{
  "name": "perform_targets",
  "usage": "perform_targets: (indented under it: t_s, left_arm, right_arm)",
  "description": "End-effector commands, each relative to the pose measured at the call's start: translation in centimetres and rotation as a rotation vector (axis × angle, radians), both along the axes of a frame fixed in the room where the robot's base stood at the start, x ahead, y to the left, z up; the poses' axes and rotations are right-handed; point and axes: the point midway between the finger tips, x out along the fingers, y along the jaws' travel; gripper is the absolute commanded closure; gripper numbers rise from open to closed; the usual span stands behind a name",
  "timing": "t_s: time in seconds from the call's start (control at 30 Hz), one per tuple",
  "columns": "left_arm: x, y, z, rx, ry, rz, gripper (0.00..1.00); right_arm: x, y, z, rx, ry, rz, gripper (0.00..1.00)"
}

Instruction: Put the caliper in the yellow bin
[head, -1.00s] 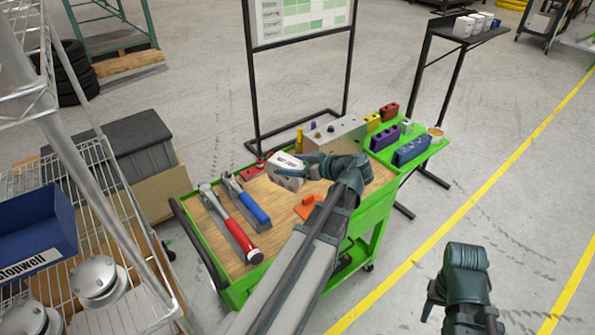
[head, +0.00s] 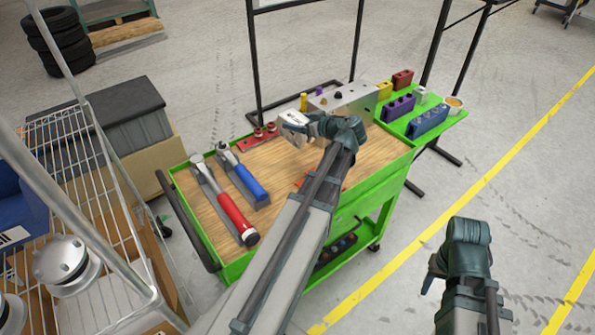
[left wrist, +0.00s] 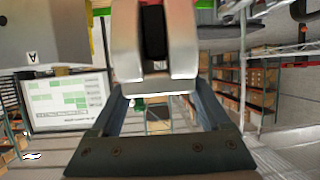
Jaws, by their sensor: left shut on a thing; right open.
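My left gripper (head: 308,127) is shut on a silvery-white part with a dark middle, which I take to be the caliper (head: 292,121). It holds the part over the back of the green cart, just in front of the grey metal box. In the left wrist view the caliper (left wrist: 127,55) sits between the two fingers (left wrist: 155,95), with a black slot facing me. A small yellow bin (head: 384,90) stands at the cart's back right, beside a red one. My right gripper (head: 430,280) is open, right of the cart, over the floor; its fingertips are hardly visible.
The grey box (head: 345,98) stands close right of the caliper. Purple (head: 398,106) and blue (head: 428,120) bins are on the green side shelf. A red-handled tool (head: 232,212) and a blue-handled tool (head: 250,183) lie on the cart's left. A wire rack (head: 75,165) stands left.

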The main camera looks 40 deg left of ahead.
Motion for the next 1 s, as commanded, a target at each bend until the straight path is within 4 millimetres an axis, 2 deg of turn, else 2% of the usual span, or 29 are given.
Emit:
perform_targets:
  t_s: [0.03, 0.2, 0.53, 0.67, 1.0]
  left_arm:
    - [0.5, 0.4, -1.3, 0.005, 0.0, -0.015, 1.0]
    - [1.7, 1.0, -2.4, 0.009, -0.001, -0.056, 1.0]
    - [2.1, 1.3, -2.8, 0.01, -0.001, -0.073, 1.0]
    - [2.1, 1.3, -3.5, 0.01, -0.001, -0.072, 1.0]
    - [2.1, 1.3, -7.9, 0.01, -0.001, -0.072, 1.0]
  right_arm:
    - [0.0, 0.0, -1.4, 0.0, 0.0, 0.0, 0.5]
    - [0.0, 0.0, -2.6, 0.0, 0.0, 0.0, 0.5]
    - [0.0, 0.0, -3.0, 0.0, 0.0, 0.0, 0.5]
    - [0.0, 0.0, -3.7, 0.0, 0.0, 0.0, 0.5]
    - [0.0, 0.0, -8.1, 0.0, 0.0, 0.001, 0.5]
